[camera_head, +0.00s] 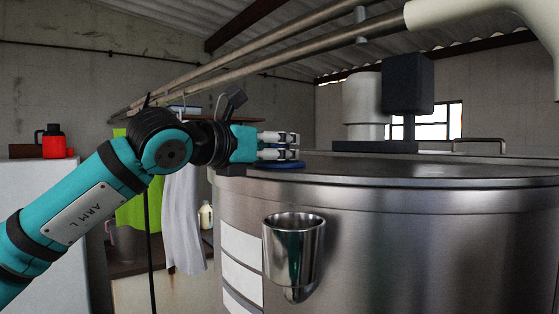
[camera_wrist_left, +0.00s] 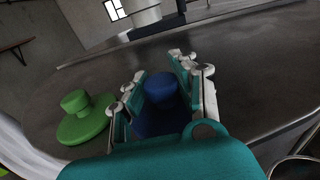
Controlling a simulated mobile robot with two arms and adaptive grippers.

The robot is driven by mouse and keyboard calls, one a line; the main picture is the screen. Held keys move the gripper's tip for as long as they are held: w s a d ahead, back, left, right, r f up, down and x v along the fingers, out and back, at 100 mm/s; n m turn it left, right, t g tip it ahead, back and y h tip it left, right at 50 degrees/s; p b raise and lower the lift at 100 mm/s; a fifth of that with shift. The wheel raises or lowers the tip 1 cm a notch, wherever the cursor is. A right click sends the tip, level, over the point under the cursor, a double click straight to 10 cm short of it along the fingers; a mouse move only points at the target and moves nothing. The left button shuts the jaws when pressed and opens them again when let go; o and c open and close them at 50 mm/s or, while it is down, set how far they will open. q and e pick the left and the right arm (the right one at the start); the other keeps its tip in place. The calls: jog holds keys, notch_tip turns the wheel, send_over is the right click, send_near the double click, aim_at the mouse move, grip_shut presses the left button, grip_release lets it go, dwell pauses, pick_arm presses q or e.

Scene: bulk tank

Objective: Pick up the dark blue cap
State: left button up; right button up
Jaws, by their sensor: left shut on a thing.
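The dark blue cap (camera_wrist_left: 160,88) is on the tank lid, between the fingers of my left gripper in the left wrist view. It has a round knob over a wider base, which the fingers and palm partly hide. In the head view only a thin blue rim of the cap (camera_head: 277,165) shows under the fingers, at the lid's left edge. My left gripper (camera_head: 297,146) is shut on the cap, its fingers level and pointing right. Whether the cap is lifted off the lid cannot be told. My right gripper is not in view.
A green cap (camera_wrist_left: 85,120) of like shape lies on the lid (camera_wrist_left: 245,62) beside my left gripper. A metal cup (camera_head: 293,250) hangs on the tank's side. A dark motor block (camera_head: 407,83) and white cylinder (camera_head: 362,105) stand at the back. The lid's right part is clear.

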pick_arm(q)
grip_shut()
jog(key=shift+r, duration=0.15)
